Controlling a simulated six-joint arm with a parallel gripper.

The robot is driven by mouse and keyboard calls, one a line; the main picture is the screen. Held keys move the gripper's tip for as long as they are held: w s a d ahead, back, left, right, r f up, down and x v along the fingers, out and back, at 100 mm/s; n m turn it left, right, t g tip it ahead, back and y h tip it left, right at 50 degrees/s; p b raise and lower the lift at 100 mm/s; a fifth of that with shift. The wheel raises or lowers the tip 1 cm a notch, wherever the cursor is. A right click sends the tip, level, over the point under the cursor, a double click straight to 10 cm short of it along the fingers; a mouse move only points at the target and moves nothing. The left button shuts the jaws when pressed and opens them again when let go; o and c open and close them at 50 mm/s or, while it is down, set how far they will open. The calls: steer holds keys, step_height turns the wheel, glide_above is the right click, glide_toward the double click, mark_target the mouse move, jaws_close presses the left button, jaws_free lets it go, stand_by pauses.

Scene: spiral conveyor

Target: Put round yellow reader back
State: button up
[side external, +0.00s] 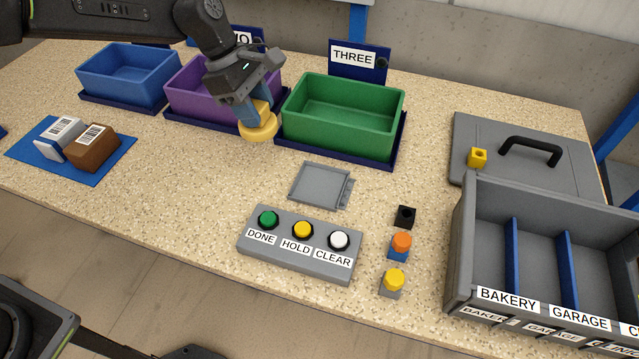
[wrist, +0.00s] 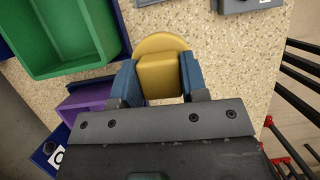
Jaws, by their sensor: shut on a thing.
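The round yellow reader (side external: 259,124) has a disc-shaped head and a blocky yellow body. My gripper (side external: 254,108) is shut on it, with blue finger pads on both sides of the body. In the side external view it is held in front of the gap between the purple and green bins. In the wrist view the reader (wrist: 160,62) sits between the blue fingers (wrist: 158,82), its round head pointing away from my gripper. I cannot tell how far it is above the counter. A shallow grey square tray (side external: 320,184) lies empty on the counter, right of the reader.
Green (side external: 345,135), purple (side external: 185,105) and blue (side external: 125,88) bins stand along the back. A button panel (side external: 300,262) is in front. Small blocks (side external: 400,246) stand right of it, beside a divided grey box (side external: 470,235). Two packages (side external: 92,150) lie on a blue mat at left.

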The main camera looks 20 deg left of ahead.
steer(key=shift+d+r, duration=0.2)
steer(key=shift+d, duration=0.1)
steer(key=d+f, duration=0.2)
steer(key=d, duration=0.1)
steer(key=d+f, duration=0.2)
steer(key=d, duration=0.2)
steer(key=s+d+f, duration=0.1)
steer(key=d+f, duration=0.2)
steer(key=d, duration=0.1)
steer(key=shift+d, duration=0.1)
step_height(320, 180, down, 2)
steer(key=shift+d+f, duration=0.15)
steer(key=shift+f, duration=0.75)
steer(key=o, duration=0.8)
steer(key=shift+f, duration=0.15)
steer(key=shift+o, duration=0.2)
